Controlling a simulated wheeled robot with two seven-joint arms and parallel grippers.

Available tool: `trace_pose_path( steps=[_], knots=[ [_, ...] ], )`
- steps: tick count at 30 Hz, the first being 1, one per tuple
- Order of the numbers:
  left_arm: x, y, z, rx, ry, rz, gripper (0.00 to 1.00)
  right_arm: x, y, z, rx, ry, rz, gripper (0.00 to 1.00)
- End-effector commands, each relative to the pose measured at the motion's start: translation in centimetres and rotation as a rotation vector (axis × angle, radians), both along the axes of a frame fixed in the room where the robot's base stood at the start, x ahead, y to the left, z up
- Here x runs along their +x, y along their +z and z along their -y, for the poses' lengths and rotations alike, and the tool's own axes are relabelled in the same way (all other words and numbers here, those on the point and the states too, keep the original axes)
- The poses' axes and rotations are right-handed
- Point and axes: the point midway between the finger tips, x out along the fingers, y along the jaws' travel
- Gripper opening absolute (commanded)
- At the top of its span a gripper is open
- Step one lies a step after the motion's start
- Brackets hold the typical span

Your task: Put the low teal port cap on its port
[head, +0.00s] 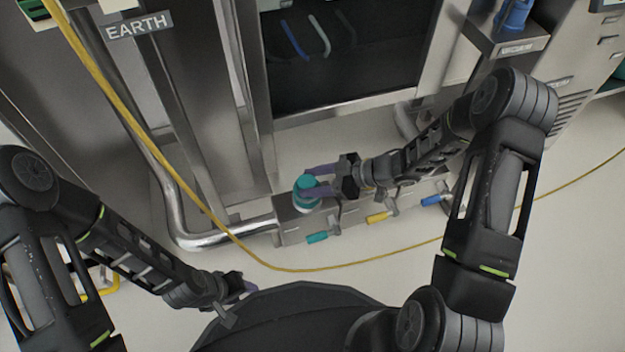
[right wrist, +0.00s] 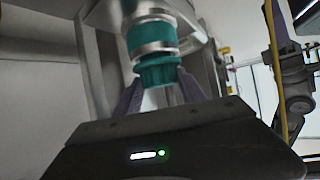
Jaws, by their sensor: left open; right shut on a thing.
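The teal port cap (head: 306,182) is at the left end of the low metal manifold, in line with the port (head: 303,204). My right gripper (head: 318,181) is shut on the cap, its purple fingers on either side. In the right wrist view the ribbed cap (right wrist: 158,72) sits between the fingertips, against the port's silver ring and teal band (right wrist: 150,36). I cannot tell whether the cap is fully seated. My left gripper (head: 242,290) is open and empty, low at the left near my base, away from the manifold.
The manifold (head: 345,216) carries teal (head: 317,238), yellow (head: 378,217) and blue (head: 431,200) valve handles. A yellow cable (head: 200,205) hangs across the left and loops over the floor. A bent metal pipe (head: 190,240) runs to the manifold's left end. The floor in front is mostly clear.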

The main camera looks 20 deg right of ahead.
Motion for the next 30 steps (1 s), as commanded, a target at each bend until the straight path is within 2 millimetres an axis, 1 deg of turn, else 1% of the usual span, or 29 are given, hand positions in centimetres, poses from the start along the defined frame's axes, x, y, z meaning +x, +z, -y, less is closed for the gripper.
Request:
trace_pose_path(
  steps=[7,27,28,30],
  knots=[
    [0.0,-0.2,0.0,0.0,0.0,0.0,0.42,0.0,-0.56,-0.03,0.0,0.0,0.0,0.0],
    [0.0,-0.23,0.0,0.0,0.0,0.0,0.42,-0.01,-0.74,-0.02,-0.001,0.0,-0.002,0.0],
    [0.0,-0.23,0.0,0.0,0.0,0.0,0.42,-0.01,-0.75,-0.02,-0.001,0.0,-0.002,0.49],
    [0.0,-0.23,0.0,0.0,0.0,0.0,0.42,-0.01,-0.74,-0.02,-0.001,0.0,-0.001,0.55]
  ],
)
